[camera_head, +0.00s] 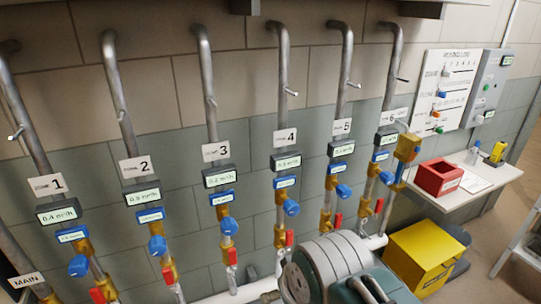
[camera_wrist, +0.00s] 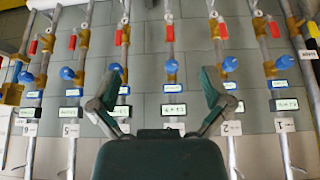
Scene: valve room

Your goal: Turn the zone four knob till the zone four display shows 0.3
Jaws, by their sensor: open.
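The zone four knob (camera_head: 291,207) is blue and sits on the fourth pipe, below a small blue-framed label (camera_head: 285,183). The zone four display (camera_head: 286,161) hangs above it, under the sign "4" (camera_head: 285,137); its digits are too small to read surely. In the wrist view the row is upside down. My gripper (camera_wrist: 161,72) is open and empty, its fingers spread in front of the pipes. The zone three knob (camera_wrist: 171,66) shows between the fingers, apart from them. The zone four knob is largely hidden behind the left finger; the zone four display (camera_wrist: 122,110) shows beside it.
Similar pipes with blue knobs stand closely on both sides, such as the zone five knob (camera_head: 343,191). Red handles (camera_head: 289,238) sit below. At right are a wall panel (camera_head: 446,88), a shelf (camera_head: 468,186) with a red box (camera_head: 438,177), and a yellow bin (camera_head: 426,258).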

